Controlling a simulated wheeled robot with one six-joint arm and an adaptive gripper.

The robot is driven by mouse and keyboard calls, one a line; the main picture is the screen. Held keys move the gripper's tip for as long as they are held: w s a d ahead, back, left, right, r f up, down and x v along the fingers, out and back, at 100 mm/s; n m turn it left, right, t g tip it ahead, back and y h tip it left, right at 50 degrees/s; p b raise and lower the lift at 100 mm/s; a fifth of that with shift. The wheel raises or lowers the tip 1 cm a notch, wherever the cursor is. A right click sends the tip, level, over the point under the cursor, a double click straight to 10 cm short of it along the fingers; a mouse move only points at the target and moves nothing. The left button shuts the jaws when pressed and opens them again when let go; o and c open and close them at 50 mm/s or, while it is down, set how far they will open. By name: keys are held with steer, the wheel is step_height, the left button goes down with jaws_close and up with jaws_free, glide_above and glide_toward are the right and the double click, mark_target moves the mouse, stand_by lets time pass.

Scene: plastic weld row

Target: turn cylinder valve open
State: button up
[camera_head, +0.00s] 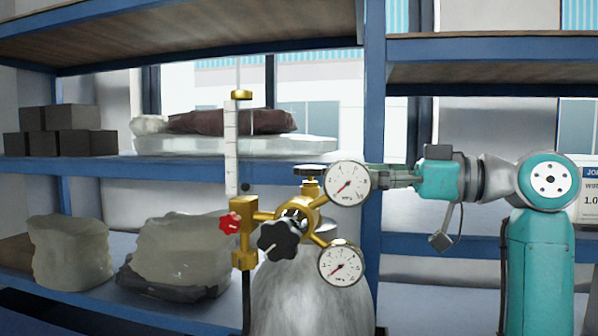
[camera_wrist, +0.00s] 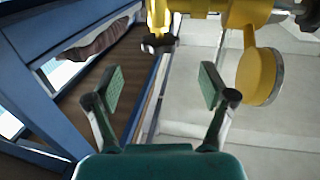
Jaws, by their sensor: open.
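The cylinder (camera_head: 310,300) stands upright, pale and streaked. On top is a brass valve with a dark round handwheel (camera_head: 311,171). A brass regulator (camera_head: 297,217) joins it, with two white gauges, a black knob (camera_head: 279,240) and a red knob (camera_head: 230,223). In the wrist view, a dark handwheel (camera_wrist: 158,43) on brass lies ahead of my fingertips, roughly between their lines. My gripper (camera_wrist: 162,87) is open and empty, fingers spread. In the head view, my gripper (camera_head: 385,176) comes from the right, its tips partly hidden by the upper gauge (camera_head: 348,184).
A clear flow tube (camera_head: 231,150) rises left of the regulator. Blue shelving (camera_head: 375,60) stands behind, with dark blocks (camera_head: 60,140) and wrapped bundles (camera_head: 175,255). In the wrist view, the yellow back of a gauge (camera_wrist: 252,75) sits close to the right finger.

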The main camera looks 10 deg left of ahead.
mark_target(309, 166)
steer(key=x, duration=0.9)
steer(key=shift+w+a, duration=0.1)
steer(key=shift+a, duration=0.15)
steer(key=c, duration=1.2)
